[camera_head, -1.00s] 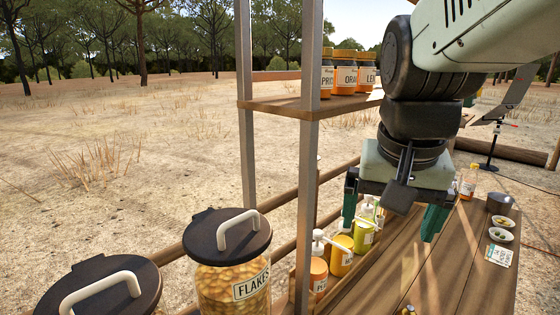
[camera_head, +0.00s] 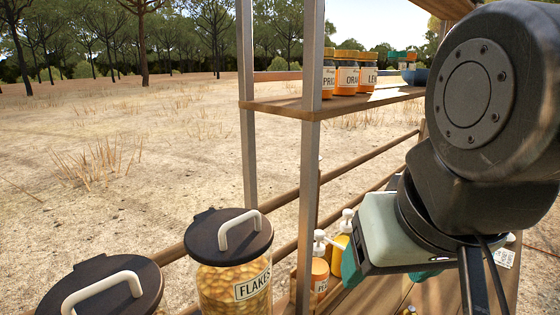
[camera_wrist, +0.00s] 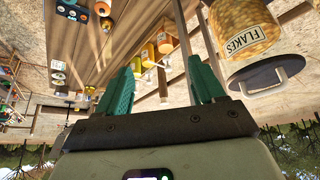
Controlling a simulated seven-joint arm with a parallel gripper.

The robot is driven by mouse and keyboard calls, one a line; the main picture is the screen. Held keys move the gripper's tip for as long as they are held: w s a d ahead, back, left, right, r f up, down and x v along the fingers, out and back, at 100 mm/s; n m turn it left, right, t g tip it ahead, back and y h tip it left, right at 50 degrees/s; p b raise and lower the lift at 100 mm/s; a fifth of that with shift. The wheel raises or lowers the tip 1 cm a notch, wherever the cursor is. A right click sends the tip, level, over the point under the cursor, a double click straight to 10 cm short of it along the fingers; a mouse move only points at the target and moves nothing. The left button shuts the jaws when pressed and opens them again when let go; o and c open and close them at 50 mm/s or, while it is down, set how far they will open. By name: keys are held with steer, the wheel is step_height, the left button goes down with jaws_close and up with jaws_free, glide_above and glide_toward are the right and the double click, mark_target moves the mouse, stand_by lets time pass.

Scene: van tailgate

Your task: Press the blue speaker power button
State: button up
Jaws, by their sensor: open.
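Pump bottles (camera_head: 320,270) stand by the metal shelf post (camera_head: 306,200). The large FLAKES jar (camera_head: 232,285) stands left of it, beside another lidded jar (camera_head: 105,290). The wooden counter (camera_wrist: 120,30) has bare room.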

jaws_close()
stand_by(1.4)
